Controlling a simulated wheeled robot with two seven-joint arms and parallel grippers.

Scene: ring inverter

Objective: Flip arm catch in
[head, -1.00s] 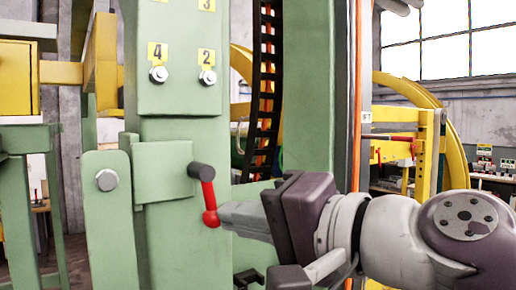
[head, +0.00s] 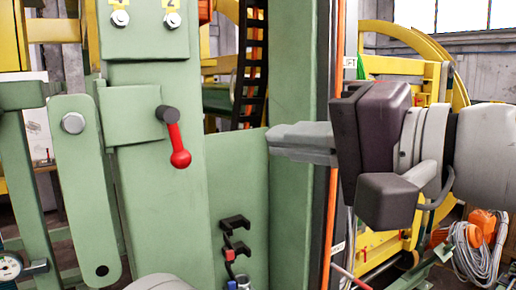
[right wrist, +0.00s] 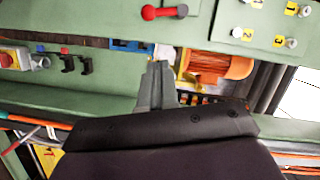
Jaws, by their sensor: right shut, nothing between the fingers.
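A catch lever with a red handle and ball end (head: 178,148) hangs down, slightly to the right, from a dark pivot on a green block (head: 130,114). A green arm plate (head: 88,190) with a bolt near its top stands left of the block. In the right wrist view the red lever (right wrist: 160,12) lies at the top. My right gripper (head: 278,140) is shut and empty, right of the lever and clear of it. Its closed fingers also show in the right wrist view (right wrist: 157,72). My left gripper is not in view.
A green upright (head: 302,70) stands behind my right fingers, with an orange cable (head: 332,225) along it. Black hooks (head: 235,232) sit below the fingers. Numbered bolts (head: 120,18) are above the lever.

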